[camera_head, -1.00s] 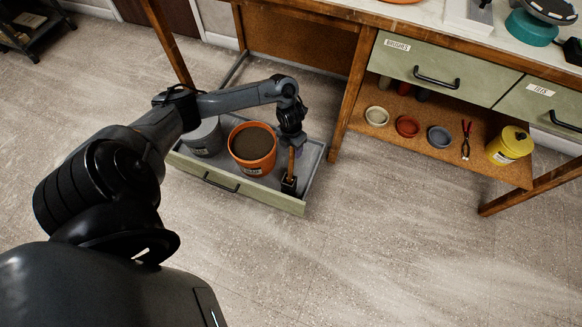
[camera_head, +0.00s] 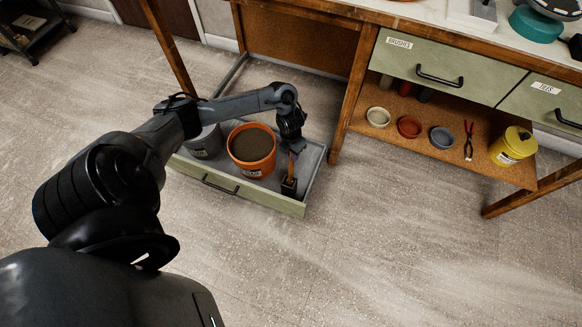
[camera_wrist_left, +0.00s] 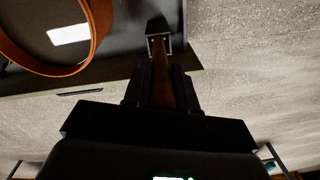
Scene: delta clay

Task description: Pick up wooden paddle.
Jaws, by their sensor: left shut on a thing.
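The wooden paddle (camera_head: 291,168) stands nearly upright in a small black holder (camera_head: 289,187) at the right end of the open drawer. My left gripper (camera_head: 293,148) is above the holder, shut on the paddle's upper part. In the left wrist view the brown paddle (camera_wrist_left: 161,72) runs between the dark fingers of my left gripper (camera_wrist_left: 160,88). Its far end reaches the holder (camera_wrist_left: 158,42); whether the lower end is still inside is hard to tell. My right gripper is not in view.
An orange pot (camera_head: 252,150) of dark soil stands just left of the paddle, with a grey bucket (camera_head: 205,143) beyond it. The green-fronted drawer (camera_head: 237,187) surrounds them. A table leg (camera_head: 352,90) rises close right of my gripper. The floor in front is clear.

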